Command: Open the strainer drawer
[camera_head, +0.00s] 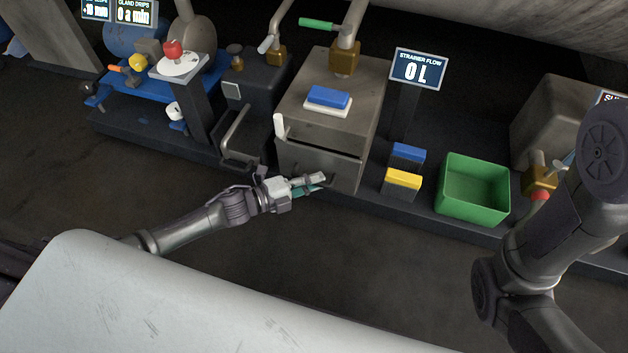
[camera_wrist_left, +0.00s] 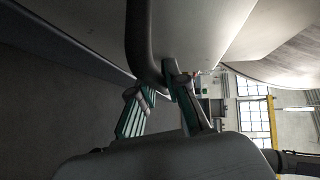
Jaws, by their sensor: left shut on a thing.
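The strainer is a grey-brown box (camera_head: 335,95) in the middle of the head view. Its drawer front (camera_head: 315,165) is on the near side, with a dark gap along its top edge. My left gripper (camera_head: 322,182) is low in front of the drawer. In the left wrist view its green-padded fingers (camera_wrist_left: 157,84) are closed around a dark curved bar (camera_wrist_left: 140,40), which looks like the drawer handle. The fingers hide most of the handle in the head view. My right arm shows at the right, but its gripper is out of view.
A white lever (camera_head: 280,126) stands at the box's left corner. Blue (camera_head: 408,153) and yellow blocks (camera_head: 403,179) and a green bin (camera_head: 473,190) stand to the right. A strainer flow sign (camera_head: 418,69) reads 0 L. The floor in front is clear.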

